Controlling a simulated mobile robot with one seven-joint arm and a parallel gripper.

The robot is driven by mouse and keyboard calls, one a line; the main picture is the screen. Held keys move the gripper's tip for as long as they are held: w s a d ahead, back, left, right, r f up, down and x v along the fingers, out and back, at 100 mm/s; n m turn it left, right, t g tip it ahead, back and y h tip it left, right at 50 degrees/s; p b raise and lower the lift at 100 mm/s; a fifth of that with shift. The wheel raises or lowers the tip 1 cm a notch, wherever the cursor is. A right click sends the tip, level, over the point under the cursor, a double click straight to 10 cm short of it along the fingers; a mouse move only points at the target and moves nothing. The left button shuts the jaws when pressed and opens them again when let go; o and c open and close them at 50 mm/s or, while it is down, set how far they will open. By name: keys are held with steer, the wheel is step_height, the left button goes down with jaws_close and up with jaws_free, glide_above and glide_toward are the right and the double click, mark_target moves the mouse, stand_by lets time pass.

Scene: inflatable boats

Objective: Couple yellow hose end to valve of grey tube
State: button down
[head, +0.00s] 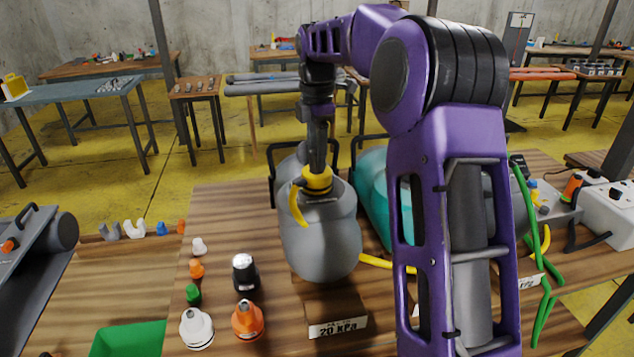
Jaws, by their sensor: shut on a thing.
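The grey tube (322,250) is a rounded inflatable on a wooden cradle labelled 20 kPa, near the middle of the table. My gripper (316,167) points down over the top of the grey tube and is shut on the yellow hose end (318,182). A short yellow piece bends down from it along the tube's upper left side. The hose end is upright and appears at or just above the tube's top. The valve is hidden beneath it, so I cannot tell whether the two are joined. More yellow hose (376,261) shows at the tube's right.
Loose caps and fittings, including an orange one (247,320) and a black one (244,272), stand left of the tube. A green tray (128,340) is at the front left. A teal tube (371,200) stands behind, and a green hose (541,310) hangs at the right.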

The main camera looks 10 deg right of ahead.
steer(key=shift+m, duration=0.6)
steer(key=shift+r+m+p, duration=0.2)
steer(key=shift+m+p, duration=0.45)
steer(key=shift+m, duration=0.35)
steer(key=shift+f+m, duration=0.2)
steer(key=shift+m, duration=0.8)
steer(key=m, duration=0.4)
steer(key=shift+c, duration=1.9)
jaws_free()
